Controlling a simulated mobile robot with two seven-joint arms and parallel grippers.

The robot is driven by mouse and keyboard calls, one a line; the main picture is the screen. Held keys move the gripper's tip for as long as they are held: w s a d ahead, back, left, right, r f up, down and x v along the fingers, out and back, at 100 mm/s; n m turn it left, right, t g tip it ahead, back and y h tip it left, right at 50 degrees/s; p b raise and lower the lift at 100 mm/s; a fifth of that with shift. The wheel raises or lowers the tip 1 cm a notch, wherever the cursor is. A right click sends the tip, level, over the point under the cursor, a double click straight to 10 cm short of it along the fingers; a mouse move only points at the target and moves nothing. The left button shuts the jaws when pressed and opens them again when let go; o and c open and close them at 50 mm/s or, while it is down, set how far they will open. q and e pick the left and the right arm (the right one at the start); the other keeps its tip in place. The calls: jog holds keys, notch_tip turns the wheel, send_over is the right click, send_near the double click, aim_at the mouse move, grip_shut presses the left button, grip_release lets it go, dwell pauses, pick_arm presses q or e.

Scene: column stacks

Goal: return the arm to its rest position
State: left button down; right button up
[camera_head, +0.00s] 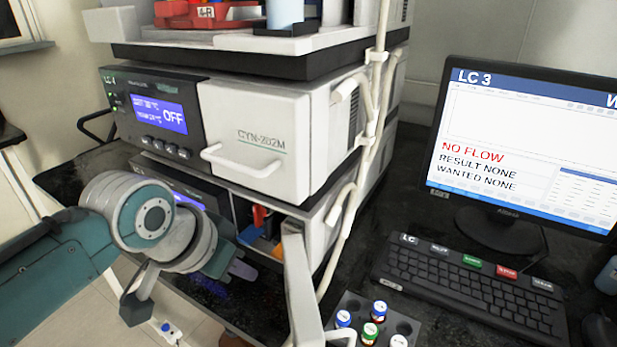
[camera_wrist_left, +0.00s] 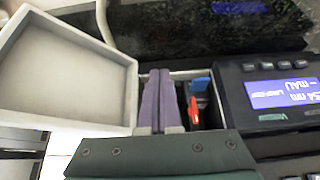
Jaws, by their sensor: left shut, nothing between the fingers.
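My left arm (camera_head: 150,222) comes in from the left in the head view, in front of the lower part of the instrument stack. My left gripper (camera_head: 243,270) is partly hidden behind its own wrist there. In the left wrist view its two purple fingers (camera_wrist_left: 159,75) lie side by side, shut with nothing between them. They are close in front of the open compartment (camera_head: 243,215) of the lower module, where red and blue parts show. The red part (camera_wrist_left: 194,110) is just right of the fingers in the left wrist view. My right gripper is not in view.
The lower module's open door (camera_head: 299,285) juts out right of my gripper; it also shows in the left wrist view (camera_wrist_left: 65,75). The module above has a closed door with a handle (camera_head: 240,160). A vial rack (camera_head: 350,305), keyboard (camera_head: 470,285) and monitor (camera_head: 530,140) stand right.

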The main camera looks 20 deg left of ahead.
pick_arm(q)
jog(key=s+d+r+g+p, duration=0.1)
jog(key=s+d+r+p, duration=0.15)
jog(key=s+r, duration=0.4)
jog(key=s+d+r+m+g+p, duration=0.1)
jog(key=s+r+p, duration=0.35)
jog(key=s, duration=0.25)
jog(key=s+d+r+g+p, duration=0.1)
jog(key=s+d+r+p, duration=0.15)
jog(key=s+r, duration=0.45)
notch_tip(320, 180, up, 36)
jog(key=w+p, duration=0.1)
jog(key=p, duration=3.6)
jog(key=shift+a+r, duration=0.15)
jog(key=shift+s, duration=0.1)
